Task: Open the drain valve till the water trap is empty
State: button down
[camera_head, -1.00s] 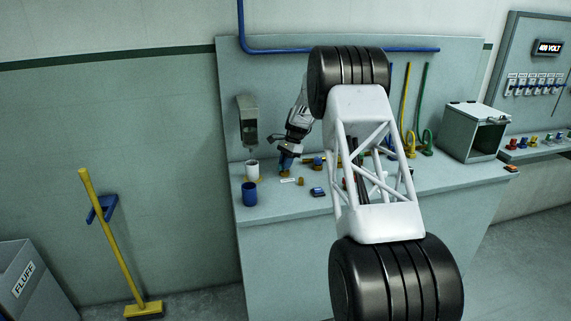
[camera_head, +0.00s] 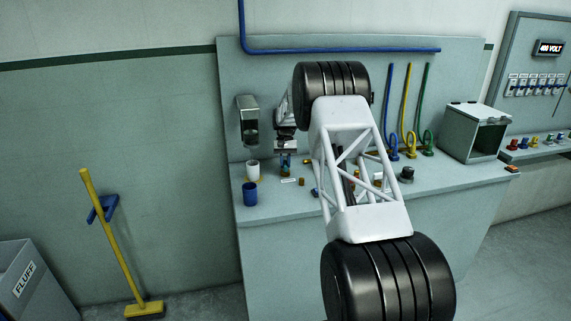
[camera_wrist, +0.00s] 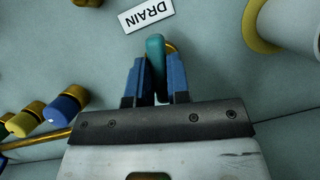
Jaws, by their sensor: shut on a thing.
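In the wrist view my gripper (camera_wrist: 156,78) has its two blue fingers closed around a teal lever (camera_wrist: 155,48), beside the DRAIN label (camera_wrist: 146,15). I take this lever to be the drain valve's handle. In the head view my gripper (camera_head: 285,168) is low over the bench's left part, by the label (camera_head: 290,181); the lever is hard to make out there. A grey wall unit (camera_head: 248,122) with a darker lower part hangs left of it and may be the water trap. I cannot tell its water level. A white cup (camera_head: 253,171) stands below it.
A blue mug (camera_head: 250,195) stands near the bench's front left edge. In the wrist view blue and yellow knobs (camera_wrist: 62,106) lie to the left, and the white cup (camera_wrist: 295,22) is at upper right. My arm hides the middle of the bench.

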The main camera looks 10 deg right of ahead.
jog(key=shift+n+h, duration=0.5)
jog(key=shift+n, duration=0.7)
jog(key=c, duration=1.1)
grip_release()
jog(key=shift+r, duration=0.1)
jog(key=shift+v, duration=3.8)
jog(key=shift+a, duration=0.1)
